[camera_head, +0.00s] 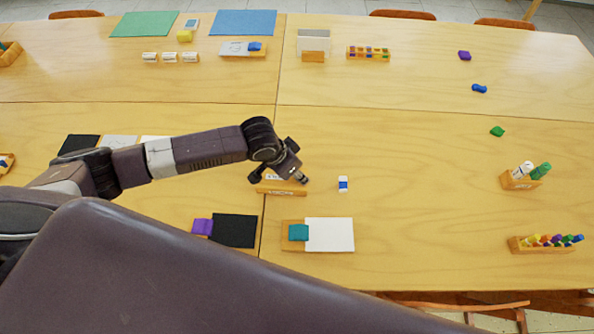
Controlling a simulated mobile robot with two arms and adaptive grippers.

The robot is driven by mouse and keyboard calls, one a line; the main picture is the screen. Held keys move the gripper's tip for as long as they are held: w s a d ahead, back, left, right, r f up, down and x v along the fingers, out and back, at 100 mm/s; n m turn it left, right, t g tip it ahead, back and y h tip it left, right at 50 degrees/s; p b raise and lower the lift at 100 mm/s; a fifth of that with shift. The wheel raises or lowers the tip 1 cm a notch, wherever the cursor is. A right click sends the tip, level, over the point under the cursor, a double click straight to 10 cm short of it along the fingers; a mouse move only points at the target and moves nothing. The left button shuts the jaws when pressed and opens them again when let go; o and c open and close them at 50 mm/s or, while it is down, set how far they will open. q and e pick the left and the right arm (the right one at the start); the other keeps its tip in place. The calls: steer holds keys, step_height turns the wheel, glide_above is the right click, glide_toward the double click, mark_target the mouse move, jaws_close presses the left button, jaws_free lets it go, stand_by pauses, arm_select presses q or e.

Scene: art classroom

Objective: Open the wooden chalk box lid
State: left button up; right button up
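A low wooden box (284,192) with a pale label on its front sits on the near table, left of centre. I take it to be the chalk box. My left gripper (283,175) is over it, and the dark wrist hides much of its top and back. I cannot tell whether the lid is raised or whether the gripper touches it. The finger opening is too small and dark to read. My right gripper is not in view.
A small white-and-blue block (343,184) stands just right of the box. A wooden board with white paper and a teal block (299,232) lies in front, beside a black sheet (234,231) and a purple block (202,226). The table centre-right is clear.

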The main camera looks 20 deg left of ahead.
arm_select(q)
steer(key=shift+c, duration=0.8)
steer(key=c, duration=0.5)
jaws_close()
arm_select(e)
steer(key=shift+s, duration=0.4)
arm_select(q)
steer(key=shift+a, duration=0.1)
steer(key=s+a+p, duration=0.1)
steer(key=a, duration=0.3)
steer(key=s+a+p, duration=0.1)
steer(key=a, duration=0.3)
steer(key=s+a+p, duration=0.1)
steer(key=a+p, duration=0.1)
steer(key=a, duration=0.3)
steer(key=shift+s, duration=0.2)
steer(key=shift+a, duration=0.3)
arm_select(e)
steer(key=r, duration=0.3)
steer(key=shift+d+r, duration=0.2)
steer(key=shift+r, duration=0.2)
